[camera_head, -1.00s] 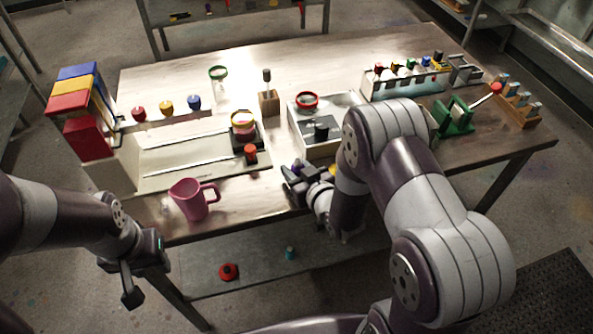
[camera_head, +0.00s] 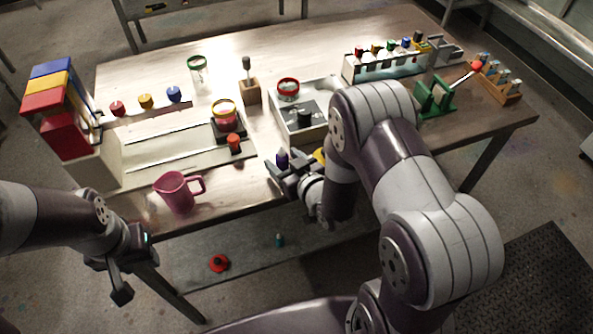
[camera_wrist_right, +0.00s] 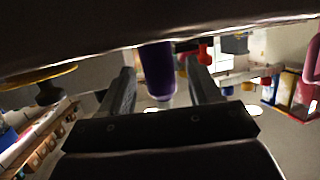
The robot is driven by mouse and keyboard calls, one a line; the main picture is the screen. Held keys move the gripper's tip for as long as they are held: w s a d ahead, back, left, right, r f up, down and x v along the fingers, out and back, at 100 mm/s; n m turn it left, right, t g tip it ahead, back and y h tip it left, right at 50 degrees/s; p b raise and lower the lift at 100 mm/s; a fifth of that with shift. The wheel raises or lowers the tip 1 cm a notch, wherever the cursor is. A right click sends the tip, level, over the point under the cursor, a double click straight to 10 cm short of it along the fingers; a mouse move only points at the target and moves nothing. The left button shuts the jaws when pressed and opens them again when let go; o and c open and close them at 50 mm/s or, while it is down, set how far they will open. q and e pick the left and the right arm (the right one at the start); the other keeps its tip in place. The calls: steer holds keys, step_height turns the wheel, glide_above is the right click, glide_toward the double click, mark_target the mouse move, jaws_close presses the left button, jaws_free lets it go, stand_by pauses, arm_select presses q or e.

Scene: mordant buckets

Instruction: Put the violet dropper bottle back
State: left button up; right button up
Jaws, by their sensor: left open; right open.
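The violet dropper bottle (camera_head: 282,158) stands upright near the table's front edge in the head view. In the right wrist view the violet bottle (camera_wrist_right: 158,72) shows between the two fingers, with a gap beside it. My right gripper (camera_head: 272,175) is open at the bottle, its fingers on the near side of it; I cannot tell whether they touch it. The open fingers also show in the wrist view (camera_wrist_right: 162,80). My left gripper (camera_head: 121,285) is open and empty, low in front of the table at the left.
A pink mug (camera_head: 176,194) stands left of my right gripper. A grey tray (camera_head: 290,133) lies just behind the bottle. A white rack (camera_head: 385,70) with several coloured-cap bottles stands at the back right, near a green stand (camera_head: 433,97).

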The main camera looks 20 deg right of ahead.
steer(key=s+d+r+m+g+h, duration=0.1)
steer(key=s+d+r+g, duration=0.1)
steer(key=s+g, duration=0.4)
steer(key=s+d+r+m+g+h, duration=0.1)
steer(key=s+r+g+h, duration=0.1)
steer(key=s+g, duration=0.4)
steer(key=s+r, duration=0.1)
steer(key=s, duration=0.4)
steer(key=shift+s+d+r+m+g+h, duration=0.2)
steer(key=shift+d+m+g+h, duration=0.1)
steer(key=shift+d+g, duration=0.1)
